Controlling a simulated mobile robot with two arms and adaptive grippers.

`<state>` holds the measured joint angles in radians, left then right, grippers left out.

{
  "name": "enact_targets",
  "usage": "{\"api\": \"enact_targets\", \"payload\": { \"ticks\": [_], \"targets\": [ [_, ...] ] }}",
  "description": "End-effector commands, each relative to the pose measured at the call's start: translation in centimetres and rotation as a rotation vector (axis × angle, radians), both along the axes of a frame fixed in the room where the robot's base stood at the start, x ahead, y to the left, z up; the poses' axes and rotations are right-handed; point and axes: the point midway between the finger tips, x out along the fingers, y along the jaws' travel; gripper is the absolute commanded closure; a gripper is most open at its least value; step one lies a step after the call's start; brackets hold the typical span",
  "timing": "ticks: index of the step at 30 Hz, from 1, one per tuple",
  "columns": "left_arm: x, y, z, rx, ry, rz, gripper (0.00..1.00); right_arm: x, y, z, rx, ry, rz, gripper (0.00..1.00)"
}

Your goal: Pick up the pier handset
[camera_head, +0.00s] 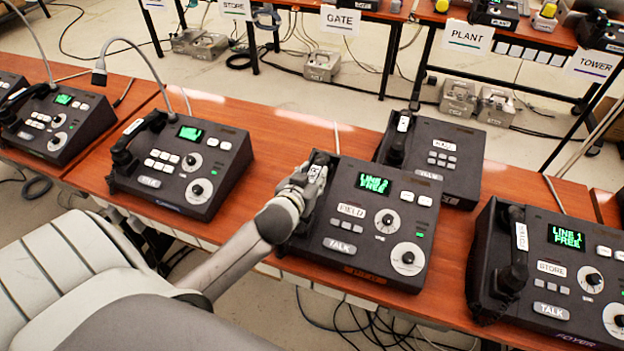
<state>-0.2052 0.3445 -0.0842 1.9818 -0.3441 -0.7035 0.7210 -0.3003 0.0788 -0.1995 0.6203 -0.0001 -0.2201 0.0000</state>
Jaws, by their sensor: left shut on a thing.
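My left gripper (303,188) reaches over the middle desk phone (370,222) and is shut on that phone's dark handset (320,158) at its left side. The gripper hides most of this handset, and I cannot tell whether it is still in its cradle. The phone has a green "LINE 1 FREE" screen, a FIELD label and a TALK key; its small orange front name is not readable. I cannot read PIER on any handset. My right gripper is not in view.
A phone (185,165) with its handset on stands to the left, another (440,155) just behind, and the FOYER phone (560,275) to the right. They share a reddish wooden desk (262,140). Gooseneck stalks rise at the left. Signed tables stand behind.

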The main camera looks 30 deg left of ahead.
Motion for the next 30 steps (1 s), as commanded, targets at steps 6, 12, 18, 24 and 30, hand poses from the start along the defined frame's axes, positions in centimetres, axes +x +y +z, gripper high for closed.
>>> {"api": "enact_targets", "payload": {
  "ticks": [6,12,18,24,30],
  "targets": [
    [-0.2,-0.3,3.2,-0.001,-0.008,-0.002,0.99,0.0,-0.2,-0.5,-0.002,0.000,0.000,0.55],
    [-2.8,-2.9,7.5,-0.006,-0.010,-0.002,0.99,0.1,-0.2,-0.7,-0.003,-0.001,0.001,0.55],
    [-6.5,-6.6,10.2,-0.009,-0.004,-0.001,0.99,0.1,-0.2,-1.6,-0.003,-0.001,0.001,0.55],
    [-9.0,-8.9,12.3,-0.002,0.004,0.002,0.99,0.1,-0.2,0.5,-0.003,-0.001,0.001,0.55],
    [-9.8,-9.7,12.6,-0.001,-0.001,0.000,0.99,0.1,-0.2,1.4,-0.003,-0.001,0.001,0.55]
  ]
}}
